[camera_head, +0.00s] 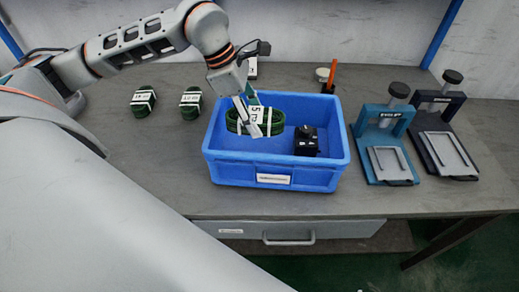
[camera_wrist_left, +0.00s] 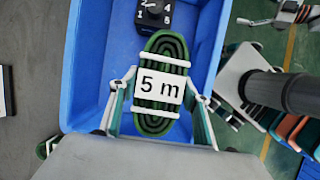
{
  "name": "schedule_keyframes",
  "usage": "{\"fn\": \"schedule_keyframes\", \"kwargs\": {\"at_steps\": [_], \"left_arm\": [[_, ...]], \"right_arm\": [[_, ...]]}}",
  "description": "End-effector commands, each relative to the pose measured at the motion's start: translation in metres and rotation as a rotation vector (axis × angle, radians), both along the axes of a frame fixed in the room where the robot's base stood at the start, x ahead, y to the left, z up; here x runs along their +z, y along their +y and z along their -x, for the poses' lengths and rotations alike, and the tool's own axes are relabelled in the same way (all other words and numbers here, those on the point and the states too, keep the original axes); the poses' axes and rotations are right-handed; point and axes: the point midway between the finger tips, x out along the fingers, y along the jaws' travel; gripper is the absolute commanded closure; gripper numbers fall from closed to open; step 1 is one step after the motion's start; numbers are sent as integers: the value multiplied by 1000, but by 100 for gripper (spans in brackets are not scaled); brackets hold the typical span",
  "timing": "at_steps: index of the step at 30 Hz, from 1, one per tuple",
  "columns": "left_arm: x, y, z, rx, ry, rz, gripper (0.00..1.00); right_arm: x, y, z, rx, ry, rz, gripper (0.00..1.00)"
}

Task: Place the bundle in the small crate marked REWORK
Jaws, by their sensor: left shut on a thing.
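A green coiled bundle (camera_head: 277,122) with a white "5 m" label is in my left gripper (camera_head: 254,116), inside the outline of a blue crate (camera_head: 227,169). In the left wrist view the two fingers (camera_wrist_left: 162,102) are shut on the sides of the bundle (camera_wrist_left: 166,45) at its label, with the blue crate (camera_wrist_left: 88,60) below. I cannot tell whether the bundle touches the crate floor. The white label on the crate front is too small to read. My right gripper is not in view.
A black block with a numbered dial (camera_head: 306,143) stands in the crate, right of the bundle. Two more green bundles (camera_head: 143,100) (camera_head: 191,103) lie on the grey table (camera_head: 150,165) at left. A teal press (camera_head: 383,140) and a dark press (camera_head: 442,130) stand at right.

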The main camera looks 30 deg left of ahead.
Motion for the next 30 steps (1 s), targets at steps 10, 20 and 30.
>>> {"fn": "schedule_keyframes", "kwargs": {"at_steps": [10, 20, 30], "left_arm": [[-77, 0, 1, -1, 2, 1, 78], [-102, 0, 0, -2, 1, 1, 78], [-131, 0, -1, -1, -2, 0, 77]], "right_arm": [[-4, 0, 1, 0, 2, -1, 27], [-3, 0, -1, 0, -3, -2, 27], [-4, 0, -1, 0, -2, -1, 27]]}}
